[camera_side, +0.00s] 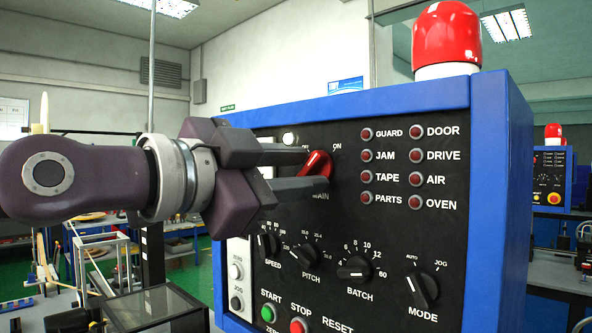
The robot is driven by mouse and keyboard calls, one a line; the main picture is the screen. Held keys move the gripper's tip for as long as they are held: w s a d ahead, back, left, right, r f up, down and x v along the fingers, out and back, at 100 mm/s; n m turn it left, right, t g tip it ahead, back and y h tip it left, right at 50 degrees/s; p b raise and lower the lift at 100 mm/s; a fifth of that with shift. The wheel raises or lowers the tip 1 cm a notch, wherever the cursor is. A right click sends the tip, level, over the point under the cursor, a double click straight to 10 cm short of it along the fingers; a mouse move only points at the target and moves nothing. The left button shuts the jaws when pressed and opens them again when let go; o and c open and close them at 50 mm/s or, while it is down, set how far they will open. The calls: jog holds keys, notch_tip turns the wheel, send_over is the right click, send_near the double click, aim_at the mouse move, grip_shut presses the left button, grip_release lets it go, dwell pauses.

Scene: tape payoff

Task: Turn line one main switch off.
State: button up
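The red main switch handle (318,164) is on the black face of the blue control cabinet (400,104), above the partly hidden MAIN label. It slants up and right toward the ON mark. My gripper (318,172) reaches in from the left, with its two grey fingers apart, one above and one below the handle. The fingers hide part of the handle and most of the OFF mark. Whether either finger touches the handle is not clear.
Below are the speed (268,245), pitch (309,253), batch (354,268) and mode (424,290) knobs. A green start button (268,313) and red stop button (298,326) sit lower. Dark red indicator lamps are at right. A red beacon (446,36) tops the cabinet. Another cabinet (552,180) stands behind.

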grip_shut()
jog(key=n, duration=0.4)
jog(key=shift+n, duration=0.3)
jog(key=n, duration=0.4)
jog(key=shift+s+d+f+n, duration=0.1)
jog(key=shift+s+n, duration=0.05)
jog(key=shift+n, duration=0.15)
jog(key=n, duration=0.4)
jog(key=shift+s+d+n, duration=0.1)
jog(key=shift+d+n, duration=0.05)
jog(key=shift+n, duration=2.15)
